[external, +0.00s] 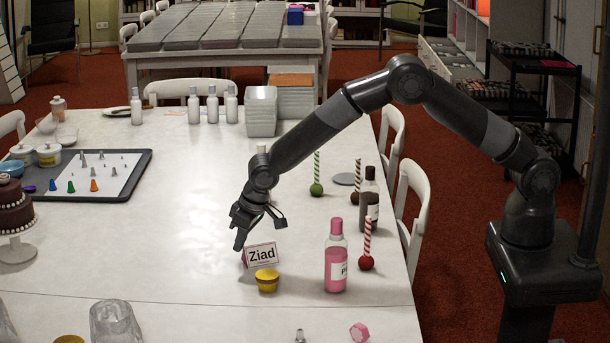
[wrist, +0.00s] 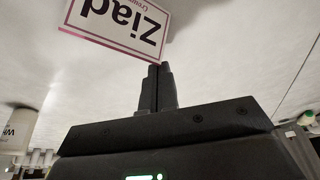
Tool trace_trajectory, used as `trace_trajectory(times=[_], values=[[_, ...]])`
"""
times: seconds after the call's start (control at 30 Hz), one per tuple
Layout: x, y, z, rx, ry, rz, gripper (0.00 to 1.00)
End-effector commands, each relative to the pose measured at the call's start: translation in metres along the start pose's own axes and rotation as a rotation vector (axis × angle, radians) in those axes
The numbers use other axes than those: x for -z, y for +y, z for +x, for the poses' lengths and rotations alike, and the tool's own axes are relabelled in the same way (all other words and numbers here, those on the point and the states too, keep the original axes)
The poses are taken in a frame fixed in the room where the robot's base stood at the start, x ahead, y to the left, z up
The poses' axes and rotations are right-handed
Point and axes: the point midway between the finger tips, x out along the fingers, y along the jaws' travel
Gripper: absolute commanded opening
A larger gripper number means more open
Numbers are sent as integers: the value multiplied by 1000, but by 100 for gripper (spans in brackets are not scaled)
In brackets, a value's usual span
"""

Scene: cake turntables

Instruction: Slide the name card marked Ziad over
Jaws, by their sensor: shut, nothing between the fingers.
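The name card marked Ziad (external: 262,255) stands upright on the white table, with a yellow cup just in front of it. In the wrist view the card (wrist: 118,22) appears upside down at the top, beside the fingertips. My gripper (external: 240,245) is shut and empty, low over the table at the card's left end. In the wrist view its closed fingers (wrist: 158,72) point at the card's lower edge near one corner. I cannot tell whether the fingertips touch the card.
The yellow cup (external: 267,280) and a pink bottle (external: 336,262) stand close to the card. A dark bottle (external: 369,200) and striped sticks (external: 367,245) are to the right. The table (external: 170,225) left of the gripper is clear up to the cake stand (external: 17,250).

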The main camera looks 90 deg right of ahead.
Motion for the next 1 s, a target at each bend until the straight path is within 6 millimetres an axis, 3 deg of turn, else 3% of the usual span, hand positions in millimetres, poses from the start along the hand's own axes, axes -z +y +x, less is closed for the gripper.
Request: trace_trajectory(times=[0.47,0.83,1.0], values=[[-28,0,-10,1,1,-1,0],[-28,0,-10,0,0,0,0],[-17,0,-5,-1,0,2,0]])
